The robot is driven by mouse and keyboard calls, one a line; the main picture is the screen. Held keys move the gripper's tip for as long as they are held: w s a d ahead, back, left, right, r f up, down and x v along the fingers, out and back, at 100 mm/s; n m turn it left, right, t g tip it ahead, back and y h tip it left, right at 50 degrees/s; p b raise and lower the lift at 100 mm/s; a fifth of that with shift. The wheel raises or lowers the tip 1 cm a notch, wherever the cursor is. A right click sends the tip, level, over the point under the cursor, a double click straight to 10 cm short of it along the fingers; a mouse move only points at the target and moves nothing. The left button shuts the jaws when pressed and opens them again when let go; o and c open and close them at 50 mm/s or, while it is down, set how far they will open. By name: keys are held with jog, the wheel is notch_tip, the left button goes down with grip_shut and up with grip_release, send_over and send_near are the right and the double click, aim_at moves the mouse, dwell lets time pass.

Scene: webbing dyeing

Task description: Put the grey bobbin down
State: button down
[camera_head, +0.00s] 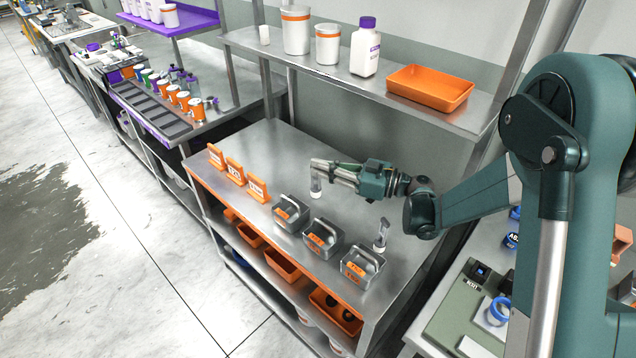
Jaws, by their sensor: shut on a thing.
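My gripper (317,170) is shut on a small grey bobbin (316,188), which hangs upright below the fingertips. Its upper part is hidden by the fingers. The bobbin is over the steel table (285,150), behind the grey bins and to the right of the orange signs. I cannot tell whether its lower end touches the tabletop. A second, similar grey piece (381,236) stands upright on the table, apart from my gripper, behind the rightmost bin.
Three grey bins with orange labels (291,213), (323,238), (361,267) line the front edge. Three orange signs (235,170) stand at left. A shelf above (345,80) holds white tubs, a bottle and an orange tray (430,88). The tabletop's back left is clear.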

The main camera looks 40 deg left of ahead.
jog(key=shift+f, duration=0.75)
jog(key=shift+f+b, duration=0.5)
jog(key=shift+f, duration=1.55)
jog(key=c, duration=2.6)
grip_release()
jog(key=shift+r, duration=0.25)
jog(key=p+v, duration=0.1)
jog(key=v, duration=0.6)
jog(key=shift+d, duration=0.2)
